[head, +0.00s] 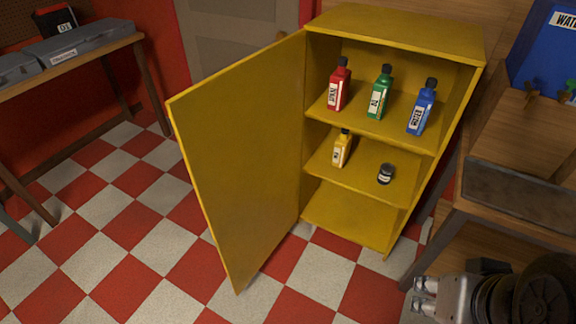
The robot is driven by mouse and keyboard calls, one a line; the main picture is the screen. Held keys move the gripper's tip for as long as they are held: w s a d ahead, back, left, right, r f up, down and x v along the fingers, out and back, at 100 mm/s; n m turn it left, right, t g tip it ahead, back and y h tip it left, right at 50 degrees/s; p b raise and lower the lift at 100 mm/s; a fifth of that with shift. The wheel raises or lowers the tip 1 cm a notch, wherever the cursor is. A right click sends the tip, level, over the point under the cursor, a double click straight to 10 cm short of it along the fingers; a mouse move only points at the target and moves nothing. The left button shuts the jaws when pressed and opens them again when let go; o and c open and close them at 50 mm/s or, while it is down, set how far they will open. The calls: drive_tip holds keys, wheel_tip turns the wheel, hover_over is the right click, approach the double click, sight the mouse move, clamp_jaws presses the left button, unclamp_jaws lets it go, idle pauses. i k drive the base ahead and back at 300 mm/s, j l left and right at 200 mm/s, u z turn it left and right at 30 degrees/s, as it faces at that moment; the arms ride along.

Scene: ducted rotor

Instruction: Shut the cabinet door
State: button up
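The yellow cabinet (392,28) stands in the middle right with its front open. Its yellow door (240,165) is hinged at the cabinet's left side and swung wide open towards the left front. Its free edge is well away from the cabinet. My gripper (420,296) shows at the bottom right, with its fingertips pointing left. It is low, to the right of the door and in front of the cabinet, touching neither. Its finger ends are small and seen from above, so I cannot tell how far they are apart.
Red (339,88), green (380,94) and blue (421,108) bottles stand on the upper shelf. A yellow bottle (342,150) and small dark jar (386,174) are below. A wooden workbench (510,138) is at right, another table (80,55) at left. Checkered floor (145,230) is clear.

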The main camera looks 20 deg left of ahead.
sight(239, 130)
drive_tip(key=j+z, duration=0.85)
drive_tip(key=j, duration=0.25)
drive_tip(key=k+j, duration=0.1)
drive_tip(key=j, duration=1)
drive_tip(key=k+j, duration=0.15)
drive_tip(key=j, duration=0.4)
drive_tip(key=k+j, duration=0.1)
drive_tip(key=j, duration=1)
drive_tip(key=k+j+z, duration=0.1)
drive_tip(key=j, duration=0.2)
drive_tip(key=k+j+z, duration=0.1)
drive_tip(key=j, duration=0.15)
